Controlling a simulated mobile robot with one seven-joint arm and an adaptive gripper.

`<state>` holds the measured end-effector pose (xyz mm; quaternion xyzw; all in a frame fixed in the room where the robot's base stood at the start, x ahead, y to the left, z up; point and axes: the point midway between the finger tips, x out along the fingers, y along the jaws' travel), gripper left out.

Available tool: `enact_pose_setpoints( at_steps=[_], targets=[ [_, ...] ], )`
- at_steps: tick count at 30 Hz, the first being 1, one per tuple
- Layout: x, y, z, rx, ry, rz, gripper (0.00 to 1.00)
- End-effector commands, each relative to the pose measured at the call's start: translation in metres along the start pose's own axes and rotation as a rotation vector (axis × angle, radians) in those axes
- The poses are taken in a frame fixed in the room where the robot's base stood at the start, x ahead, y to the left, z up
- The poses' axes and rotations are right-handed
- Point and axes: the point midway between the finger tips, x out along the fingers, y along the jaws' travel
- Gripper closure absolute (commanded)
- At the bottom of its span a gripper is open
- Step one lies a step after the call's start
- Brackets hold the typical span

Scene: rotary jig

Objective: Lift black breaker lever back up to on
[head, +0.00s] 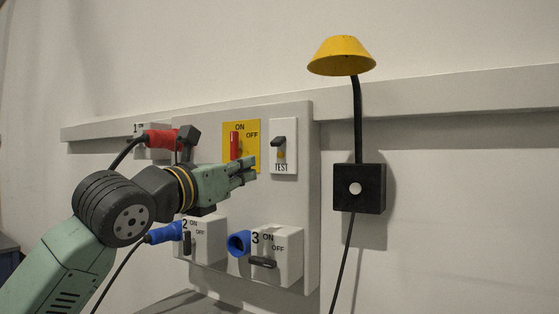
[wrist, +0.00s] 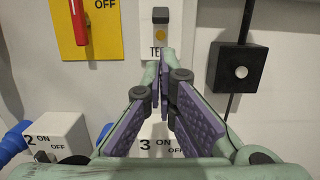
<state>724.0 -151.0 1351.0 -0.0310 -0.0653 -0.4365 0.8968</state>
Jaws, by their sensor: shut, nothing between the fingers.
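The breaker is a white plate marked TEST (head: 290,160) on the right of the grey wall panel. Its black lever (head: 277,141) juts out near the plate's top, above a yellow button (head: 281,155). The lever also shows at the top of the wrist view (wrist: 160,14); I cannot tell its exact tilt. My gripper (head: 250,171) is shut and empty. Its fingertips are in front of the panel, lower and left of the lever in the head view, apart from it. In the wrist view the fingers (wrist: 164,72) point up at the plate's lower edge and partly cover the TEST label.
A red lever (head: 235,146) on a yellow plate (head: 227,127) is just left of the breaker. Socket box 3 (head: 290,251) and socket box 2 (head: 214,236) stick out below. A black box (head: 372,188) with a yellow lamp (head: 341,54) is on the right.

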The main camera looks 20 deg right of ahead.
Motion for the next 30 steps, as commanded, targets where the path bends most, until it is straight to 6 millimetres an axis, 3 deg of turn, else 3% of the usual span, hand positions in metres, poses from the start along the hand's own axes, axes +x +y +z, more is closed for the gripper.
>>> enact_pose_setpoints(
  at_steps=[11, 24, 30],
  targets=[
    [0.006, -0.001, 0.002, -0.002, -0.001, -0.003, 1.00],
    [0.079, -0.001, 0.004, -0.003, -0.001, -0.004, 1.00],
    [0.097, -0.001, 0.002, -0.002, -0.001, -0.002, 1.00]
  ],
)
